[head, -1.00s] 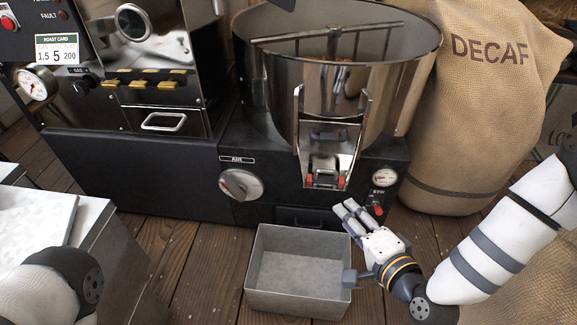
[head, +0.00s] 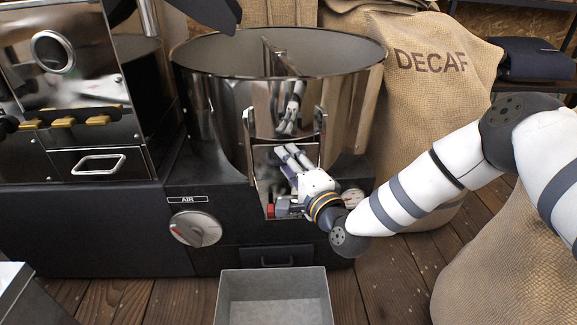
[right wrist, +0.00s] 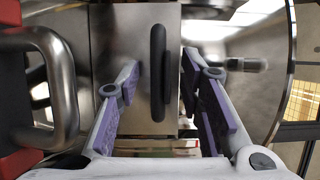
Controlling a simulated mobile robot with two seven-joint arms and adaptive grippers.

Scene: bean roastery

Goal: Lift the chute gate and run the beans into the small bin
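The chute gate (head: 263,165) is a metal plate between two upright rails on the front of the round steel drum (head: 215,105). My right gripper (head: 287,154) is in front of it and hides much of its lower part. In the right wrist view the gripper (right wrist: 162,92) is open, with a dark bar handle (right wrist: 157,72) on a metal plate between its purple-padded fingers. Neither finger clearly touches the handle. The small bin (head: 320,300), a grey metal box, stands on the floor below, cut off by the lower edge. Its visible inside looks empty. My left gripper is not in view.
The air knob (head: 195,229) is left of the chute. A gauge (head: 352,198) sits close to my right wrist. A decaf sack (head: 420,110) stands to the right, behind my right arm. The wooden floor right of the bin (head: 375,290) is clear.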

